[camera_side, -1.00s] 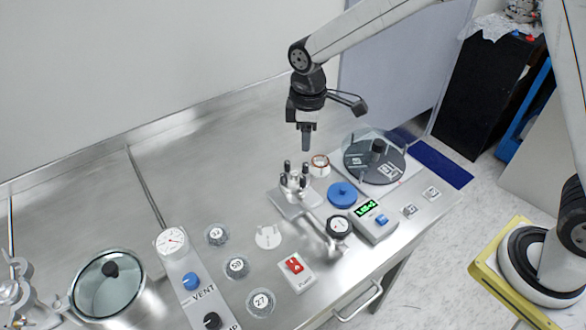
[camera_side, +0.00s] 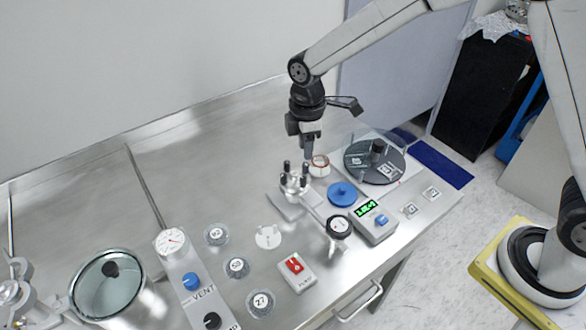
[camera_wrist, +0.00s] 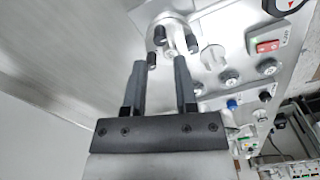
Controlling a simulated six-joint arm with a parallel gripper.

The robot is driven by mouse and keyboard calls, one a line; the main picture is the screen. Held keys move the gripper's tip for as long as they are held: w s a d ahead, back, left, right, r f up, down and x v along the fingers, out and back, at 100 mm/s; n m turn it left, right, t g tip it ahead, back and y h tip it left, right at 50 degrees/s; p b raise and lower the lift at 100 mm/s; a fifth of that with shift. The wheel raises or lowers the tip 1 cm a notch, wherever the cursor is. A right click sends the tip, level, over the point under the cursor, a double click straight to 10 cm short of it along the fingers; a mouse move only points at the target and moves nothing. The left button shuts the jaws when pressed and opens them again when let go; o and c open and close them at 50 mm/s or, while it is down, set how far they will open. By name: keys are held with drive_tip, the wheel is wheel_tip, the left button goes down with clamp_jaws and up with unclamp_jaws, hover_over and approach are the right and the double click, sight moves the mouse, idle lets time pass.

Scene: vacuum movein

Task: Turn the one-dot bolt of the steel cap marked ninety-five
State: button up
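A small steel fitting (camera_side: 295,187) with several upright black-topped posts stands on the steel bench, on an arm that runs to a round gauge. It may be the steel cap with its bolts, but no ninety-five or dot marks can be read on it. The same fitting shows in the wrist view (camera_wrist: 176,38), beyond the fingertips. My gripper (camera_side: 309,153) points down above the bench, just behind and slightly right of the posts, apparently not touching them. In the wrist view my gripper (camera_wrist: 159,66) has its two fingers apart with nothing between them.
A copper-ringed part (camera_side: 319,165) lies close by my gripper. Numbered round pieces (camera_side: 237,267) and a red switch (camera_side: 296,267) lie in front. The back left bench is clear.

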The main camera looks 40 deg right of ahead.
sight(305, 163)
drive_tip(key=shift+f, duration=2.7)
clamp_jaws()
